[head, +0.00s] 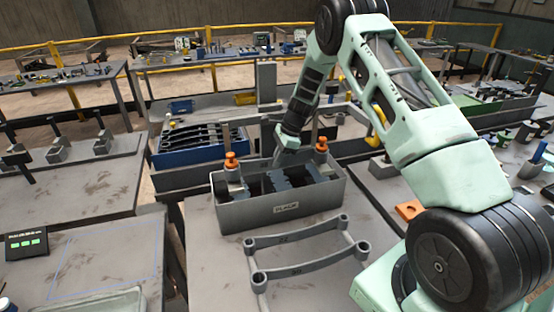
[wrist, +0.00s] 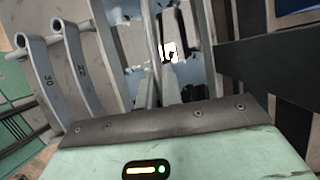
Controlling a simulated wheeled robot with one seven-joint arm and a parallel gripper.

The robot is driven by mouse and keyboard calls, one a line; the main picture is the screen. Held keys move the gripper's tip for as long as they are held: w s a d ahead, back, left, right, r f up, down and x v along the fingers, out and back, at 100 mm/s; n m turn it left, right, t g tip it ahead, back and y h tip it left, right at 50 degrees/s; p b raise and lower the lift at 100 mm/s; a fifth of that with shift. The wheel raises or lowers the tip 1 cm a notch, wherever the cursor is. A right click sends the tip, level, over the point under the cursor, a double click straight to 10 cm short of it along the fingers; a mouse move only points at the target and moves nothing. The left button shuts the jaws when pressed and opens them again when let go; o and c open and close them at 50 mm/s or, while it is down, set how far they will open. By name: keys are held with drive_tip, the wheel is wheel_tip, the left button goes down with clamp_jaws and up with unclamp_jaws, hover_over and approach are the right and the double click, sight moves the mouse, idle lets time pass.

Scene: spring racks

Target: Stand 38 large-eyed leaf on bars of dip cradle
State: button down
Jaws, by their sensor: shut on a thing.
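My gripper (head: 283,158) is low over the grey box (head: 290,209) marked PLACE, at its back wall. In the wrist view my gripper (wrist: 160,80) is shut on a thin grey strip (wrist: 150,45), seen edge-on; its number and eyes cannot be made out. Two grey curved leaves with ring ends, marked 22 (head: 310,234) and 30 (head: 315,266), lie in front of the box, joined by bars (head: 354,237) at both ends that look like the dip cradle. They also show at the left of the wrist view, 22 (wrist: 80,72) nearer the box than 30 (wrist: 44,78).
Dark blocks (head: 285,180) and two orange-capped posts (head: 231,160) are in or at the box. A blue tray of dark leaves (head: 190,145) stands behind left. An orange plate (head: 409,210) lies right.

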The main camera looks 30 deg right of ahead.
drive_tip(key=shift+w+f+b, duration=0.1)
drive_tip(key=shift+f+b, duration=0.2)
idle(0.4)
drive_tip(key=c, duration=1.5)
unclamp_jaws()
drive_tip(key=shift+o, duration=1.2)
drive_tip(key=shift+s+f, duration=0.2)
drive_tip(key=shift+o, duration=1.2)
drive_tip(key=shift+r+p, duration=2.35)
drive_tip(key=shift+r, duration=1.25)
